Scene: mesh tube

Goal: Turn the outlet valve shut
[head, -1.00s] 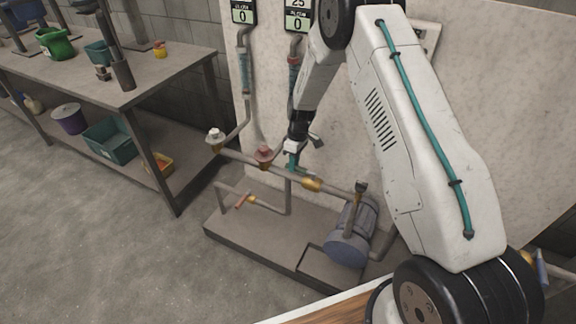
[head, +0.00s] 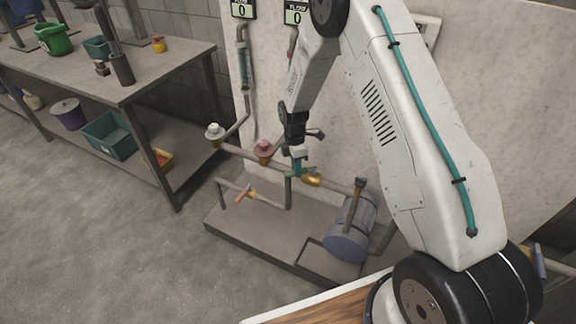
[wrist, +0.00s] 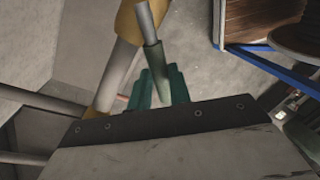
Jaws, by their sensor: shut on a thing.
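A brass valve body (head: 312,181) sits in the upper pipe run, left of the blue pump. In the wrist view, a brass fitting (wrist: 127,24) and a grey lever with a green sleeve (wrist: 153,66) show beside each other. My gripper (head: 297,170) is at this valve in the head view. Its teal fingers (wrist: 162,86) are shut on the green-sleeved lever, one on each side. The lever is mostly hidden by the gripper in the head view. Neither view carries a readable label naming the outlet valve.
The blue pump (head: 350,233) stands on the grey plinth (head: 255,245). Another valve with an orange lever (head: 244,192) is on the lower pipe. A white-capped (head: 214,131) and a red-capped valve (head: 263,149) are to the left. A workbench (head: 130,90) stands at left.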

